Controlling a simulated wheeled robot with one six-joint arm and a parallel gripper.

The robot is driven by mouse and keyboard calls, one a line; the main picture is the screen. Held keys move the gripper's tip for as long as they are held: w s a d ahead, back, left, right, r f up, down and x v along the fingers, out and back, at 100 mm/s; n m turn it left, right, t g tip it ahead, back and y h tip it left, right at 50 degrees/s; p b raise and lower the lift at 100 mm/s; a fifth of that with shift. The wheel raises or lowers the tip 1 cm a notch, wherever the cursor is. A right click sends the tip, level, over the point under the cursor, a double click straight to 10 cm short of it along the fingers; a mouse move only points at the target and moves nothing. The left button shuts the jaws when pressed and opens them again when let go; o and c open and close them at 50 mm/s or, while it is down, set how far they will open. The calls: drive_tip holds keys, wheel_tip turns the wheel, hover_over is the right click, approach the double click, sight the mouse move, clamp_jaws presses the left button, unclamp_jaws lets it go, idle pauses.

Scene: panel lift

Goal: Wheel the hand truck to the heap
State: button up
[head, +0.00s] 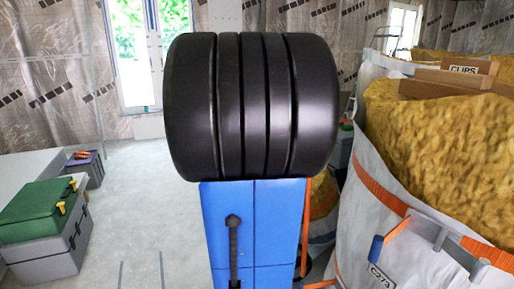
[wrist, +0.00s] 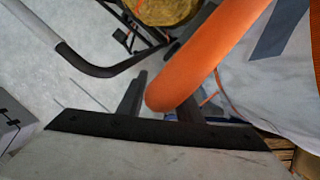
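An orange tube (wrist: 205,60) slants down from the upper right in the wrist view. Its rounded lower end lies at my gripper (wrist: 165,95), over the gap between the dark fingers. The fingers stand apart; I cannot tell whether they press on the tube. It looks like a handle of the hand truck, though most of the truck is hidden. In the head view an orange upright (head: 305,228) shows beside my blue arm link, possibly the same truck. A large white bag (head: 375,235) of yellow, fluffy material (head: 440,135) fills the right side; I cannot tell whether this is the heap.
Green and grey cases (head: 42,212) stand at the left. A box marked CLIPS (head: 465,68) lies on the bag's contents. Bare floor (head: 140,190) is open between the cases and my arm. A bent bar with a black grip (wrist: 90,68) shows in the wrist view.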

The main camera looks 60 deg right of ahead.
idle(0.3)
drive_tip(key=v, duration=1.7)
drive_tip(key=shift+r, duration=0.2)
drive_tip(key=shift+a, duration=0.1)
